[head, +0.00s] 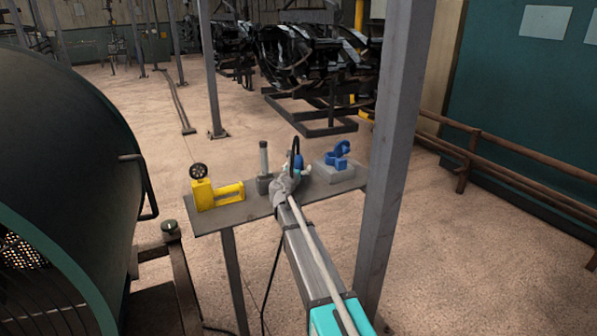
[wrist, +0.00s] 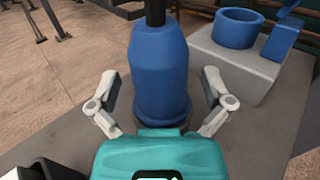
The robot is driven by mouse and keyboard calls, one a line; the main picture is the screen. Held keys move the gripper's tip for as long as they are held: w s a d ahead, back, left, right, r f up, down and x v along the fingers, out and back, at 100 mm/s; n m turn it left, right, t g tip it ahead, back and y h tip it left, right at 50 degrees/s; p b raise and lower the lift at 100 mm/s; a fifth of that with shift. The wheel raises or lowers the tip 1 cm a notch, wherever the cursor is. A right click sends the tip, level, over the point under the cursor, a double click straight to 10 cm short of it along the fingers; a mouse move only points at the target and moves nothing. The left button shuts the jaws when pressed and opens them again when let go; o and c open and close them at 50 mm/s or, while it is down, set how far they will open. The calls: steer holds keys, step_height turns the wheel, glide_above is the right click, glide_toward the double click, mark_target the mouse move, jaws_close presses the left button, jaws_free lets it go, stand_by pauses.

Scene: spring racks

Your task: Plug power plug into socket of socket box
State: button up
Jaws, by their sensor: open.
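The blue power plug (wrist: 160,75) stands upright on the grey shelf, with a black cable leaving its top. In the head view the plug (head: 298,161) shows just beyond my gripper (head: 288,183). In the wrist view my gripper (wrist: 160,90) is open, with one finger on each side of the plug and a visible gap at both sides. The socket box (wrist: 228,62) is a grey block to the right of the plug, with a round blue socket (wrist: 238,28) and a raised blue lid (wrist: 283,38). The box (head: 335,175) also shows in the head view. My gripper hides part of the plug's base.
The shelf (head: 225,215) also holds a yellow valve piece (head: 215,194) at left and a grey upright part (head: 264,165) left of my gripper. A steel post (head: 392,150) rises close at the right. A large dark green tank (head: 65,140) stands at left.

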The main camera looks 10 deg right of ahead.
mark_target(297, 161)
steer(key=c, duration=1.3)
steer(key=shift+r, duration=0.15)
step_height(297, 161, up, 3)
steer(key=p, duration=0.3)
steer(key=s+r+p, duration=0.3)
steer(key=s, duration=0.1)
steer(key=s+d+r+p, duration=0.1)
steer(key=s+r+p, duration=0.2)
steer(key=s, duration=0.2)
steer(key=s+d+r+p, duration=0.1)
steer(key=s+r+p, duration=0.2)
steer(key=s+p, duration=0.1)
steer(key=shift+s+d+r, duration=0.15)
steer(key=shift+s+r, duration=0.25)
steer(key=shift+s, duration=0.05)
